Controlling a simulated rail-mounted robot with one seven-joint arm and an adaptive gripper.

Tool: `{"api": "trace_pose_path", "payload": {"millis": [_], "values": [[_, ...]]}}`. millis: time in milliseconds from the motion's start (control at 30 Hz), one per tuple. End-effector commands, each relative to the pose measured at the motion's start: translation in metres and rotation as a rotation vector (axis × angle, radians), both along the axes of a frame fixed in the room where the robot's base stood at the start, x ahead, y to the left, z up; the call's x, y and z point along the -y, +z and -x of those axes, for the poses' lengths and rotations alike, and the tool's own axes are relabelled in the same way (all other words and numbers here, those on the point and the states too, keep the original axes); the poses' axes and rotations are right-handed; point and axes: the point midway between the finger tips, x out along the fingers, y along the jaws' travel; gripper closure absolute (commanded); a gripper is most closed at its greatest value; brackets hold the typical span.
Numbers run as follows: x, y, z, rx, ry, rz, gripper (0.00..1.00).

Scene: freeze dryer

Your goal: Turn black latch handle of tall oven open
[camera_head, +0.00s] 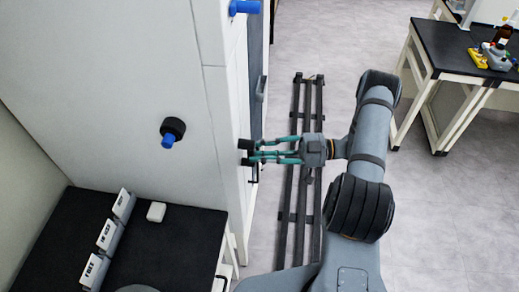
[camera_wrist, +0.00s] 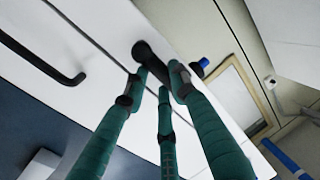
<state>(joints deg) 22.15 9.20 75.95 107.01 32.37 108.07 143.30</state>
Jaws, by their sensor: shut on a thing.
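The tall oven (camera_head: 120,75) is a large white cabinet filling the left of the head view; its front door faces right. The black latch handle (camera_head: 245,144) sticks out at the door's edge in the head view. In the wrist view the latch handle (camera_wrist: 147,52) is a dark rounded piece on the white front. My gripper (camera_head: 254,152), with several teal fingers, reaches it from the right. In the wrist view my gripper (camera_wrist: 160,82) is shut around the handle's near end. The fingers partly hide the handle, so its exact turn angle is unclear.
A black bar handle (camera_wrist: 45,55) sits on the front panel, left of the latch. A black-topped bench (camera_head: 165,240) with labelled white blocks stands beside the oven. Dark floor rails (camera_head: 290,215) run below my arm. A lab table (camera_head: 445,50) stands far right; floor between is clear.

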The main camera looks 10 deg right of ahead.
Motion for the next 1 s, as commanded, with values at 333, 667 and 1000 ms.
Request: {"api": "trace_pose_path", "payload": {"millis": [333, 667, 1000], "values": [[-0.0001, -0.0012, 0.0015, -0.008, 0.002, -0.001, 0.74], [-0.0004, -0.0008, 0.0012, -0.006, 0.002, -0.001, 0.55], [0.0034, -0.0004, 0.0008, -0.004, 0.000, -0.001, 0.55]]}}
